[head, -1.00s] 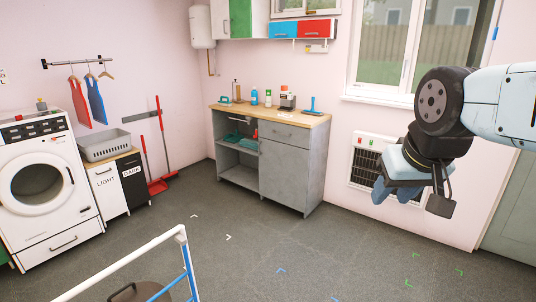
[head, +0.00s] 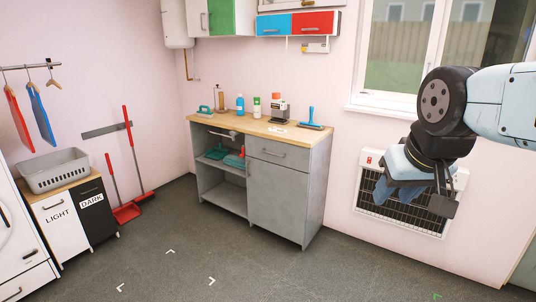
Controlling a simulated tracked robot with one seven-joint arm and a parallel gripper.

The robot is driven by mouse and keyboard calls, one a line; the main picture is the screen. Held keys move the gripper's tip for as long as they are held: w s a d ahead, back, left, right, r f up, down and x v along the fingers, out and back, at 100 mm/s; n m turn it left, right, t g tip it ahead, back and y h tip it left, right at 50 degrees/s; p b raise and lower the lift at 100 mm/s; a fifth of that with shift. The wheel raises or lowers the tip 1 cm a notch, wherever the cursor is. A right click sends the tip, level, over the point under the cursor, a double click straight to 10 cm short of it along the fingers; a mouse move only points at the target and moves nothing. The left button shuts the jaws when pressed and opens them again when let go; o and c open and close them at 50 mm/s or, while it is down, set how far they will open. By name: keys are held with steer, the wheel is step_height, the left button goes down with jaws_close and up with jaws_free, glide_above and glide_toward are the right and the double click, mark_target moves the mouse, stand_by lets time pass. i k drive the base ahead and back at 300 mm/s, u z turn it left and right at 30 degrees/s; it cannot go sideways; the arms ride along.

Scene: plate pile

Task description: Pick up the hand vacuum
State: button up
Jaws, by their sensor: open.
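No thing is plainly recognisable as the hand vacuum at this size. A teal item with a handle (head: 204,110) lies at the left end of the same top, also too small to name surely. My gripper (head: 412,194) is open, pointing down at the right in front of the wall heater, well apart from the cabinet and empty as far as I can see.
Several bottles, including a blue one (head: 240,104), and a blue squeegee (head: 311,121) share the top. Teal items (head: 217,152) lie on the open shelf. A grey basket (head: 53,171) sits on the laundry bins at left. The floor (head: 215,262) before the cabinet is clear.

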mark_target(279, 109)
steer(key=z, duration=0.05)
steer(key=i, duration=3.45)
